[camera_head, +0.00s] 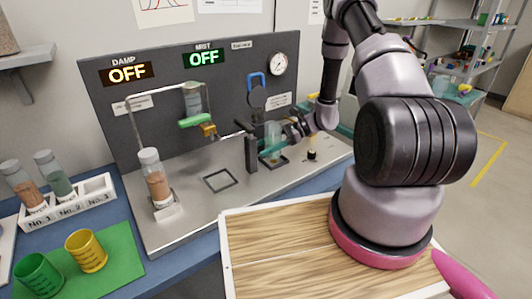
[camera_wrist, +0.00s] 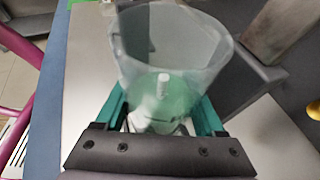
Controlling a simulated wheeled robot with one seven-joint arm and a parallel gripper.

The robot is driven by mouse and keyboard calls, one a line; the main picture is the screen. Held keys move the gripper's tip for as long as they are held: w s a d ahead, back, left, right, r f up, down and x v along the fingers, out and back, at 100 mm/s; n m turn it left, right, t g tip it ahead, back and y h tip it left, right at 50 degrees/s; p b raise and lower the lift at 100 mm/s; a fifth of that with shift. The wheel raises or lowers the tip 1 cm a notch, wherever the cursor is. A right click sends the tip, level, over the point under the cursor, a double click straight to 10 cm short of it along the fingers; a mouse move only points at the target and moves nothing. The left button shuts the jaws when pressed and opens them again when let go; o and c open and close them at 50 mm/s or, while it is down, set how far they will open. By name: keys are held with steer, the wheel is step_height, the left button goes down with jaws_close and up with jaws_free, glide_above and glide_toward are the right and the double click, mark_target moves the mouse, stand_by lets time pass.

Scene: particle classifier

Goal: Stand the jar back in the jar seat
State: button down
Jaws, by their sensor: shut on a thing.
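My gripper (camera_head: 284,138) is shut on a clear jar (camera_head: 273,134) with pale green contents. In the wrist view the jar (camera_wrist: 172,50) is open-topped and stands between the two teal fingers, a white post visible inside it. In the head view the jar looks about upright, just above or in a dark square frame (camera_head: 286,160) on the steel deck. This frame may be the jar seat; the jar and fingers partly hide it. I cannot tell whether the jar's base touches it. Another dark square frame (camera_head: 220,180), left of it, is empty.
A dark post (camera_head: 251,152) stands close left of the held jar. A tube of brown grains (camera_head: 154,178) stands at the deck's left. A green-based vessel (camera_head: 195,121) hangs by the back panel (camera_head: 150,98). A wooden-topped tray (camera_head: 290,255) lies in front.

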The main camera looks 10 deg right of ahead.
steer(key=shift+f, duration=1.3)
steer(key=shift+f, duration=0.1)
jaws_free()
